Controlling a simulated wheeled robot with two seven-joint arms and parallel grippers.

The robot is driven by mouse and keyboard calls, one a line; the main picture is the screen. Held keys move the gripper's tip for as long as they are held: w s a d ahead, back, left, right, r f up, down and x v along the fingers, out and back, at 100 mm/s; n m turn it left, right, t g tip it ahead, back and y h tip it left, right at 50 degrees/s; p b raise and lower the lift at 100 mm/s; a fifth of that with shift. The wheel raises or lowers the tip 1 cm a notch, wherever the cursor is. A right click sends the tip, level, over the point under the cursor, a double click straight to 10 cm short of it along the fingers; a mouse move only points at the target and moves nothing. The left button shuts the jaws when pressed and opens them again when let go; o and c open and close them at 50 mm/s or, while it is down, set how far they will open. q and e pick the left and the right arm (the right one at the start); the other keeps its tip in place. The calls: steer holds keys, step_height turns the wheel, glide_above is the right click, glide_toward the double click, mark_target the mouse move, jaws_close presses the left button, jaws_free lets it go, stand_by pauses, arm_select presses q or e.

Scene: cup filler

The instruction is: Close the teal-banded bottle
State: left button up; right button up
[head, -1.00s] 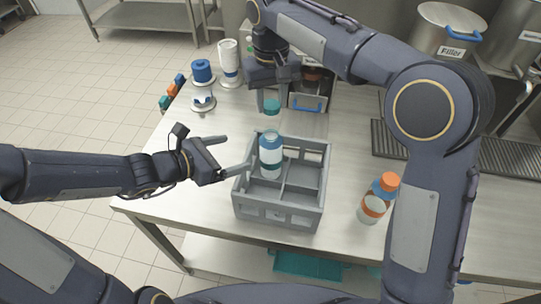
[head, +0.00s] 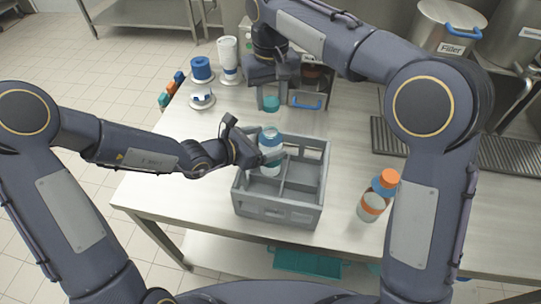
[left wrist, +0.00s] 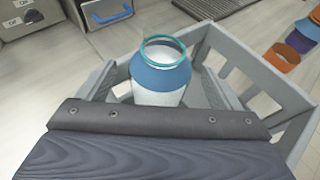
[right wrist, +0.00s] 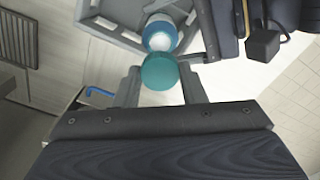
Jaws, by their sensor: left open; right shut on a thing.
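The bottle (head: 269,139), blue at the shoulder and white below, stands upright in the back left compartment of the grey crate (head: 277,212). The left wrist view shows its uncapped mouth with a teal ring (left wrist: 163,50). My left gripper (head: 270,153) is open at the bottle, with a finger on either side of it; whether they touch it is unclear. My right gripper (head: 271,92) points down and is shut on a teal cap (head: 271,103), held behind and above the bottle. In the right wrist view the cap (right wrist: 160,72) partly covers the bottle.
An orange-capped bottle (head: 377,196) stands right of the crate. A box with a blue handle (head: 307,104) is behind the crate. A blue roll (head: 202,69) and a white bottle (head: 229,55) stand at the back left. Filler pots (head: 447,35) are at the back right.

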arm_select(q)
steer(key=shift+w+d+f, duration=0.1)
steer(key=shift+w+d, duration=0.1)
steer(key=shift+c, duration=0.5)
steer(key=c, duration=1.4)
steer(key=shift+o, duration=0.2)
arm_select(e)
glide_above(270, 128)
steer(key=shift+w+f, duration=0.1)
steer(key=shift+f, duration=2.4)
steer(key=shift+f, duration=0.85)
steer(key=shift+f, duration=0.55)
